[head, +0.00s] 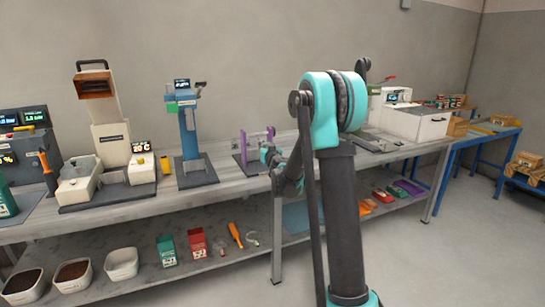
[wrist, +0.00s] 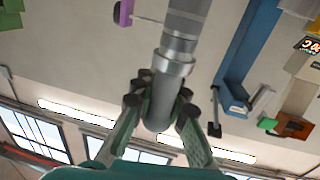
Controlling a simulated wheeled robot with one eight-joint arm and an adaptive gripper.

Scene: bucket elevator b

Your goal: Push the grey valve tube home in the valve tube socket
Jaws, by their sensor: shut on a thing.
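My gripper (wrist: 163,98) is shut on the grey valve tube (wrist: 161,109), with its fingers on both sides of the tube's near end. In the wrist view the tube runs up to a lighter, shiny metal collar (wrist: 174,62). Wider grey sections continue beyond the collar to the top edge. I cannot tell where the tube ends, whether any of this is the valve tube socket, or how deep any seating is. In the head view my gripper is at the purple-ended fixture (head: 241,148) on the bench, and the tube cannot be made out.
A blue stand (head: 188,135) with a small screen is left of my arm on the grey bench (head: 120,200); it also shows in the wrist view (wrist: 246,50). A white machine (head: 415,122) stands to the right.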

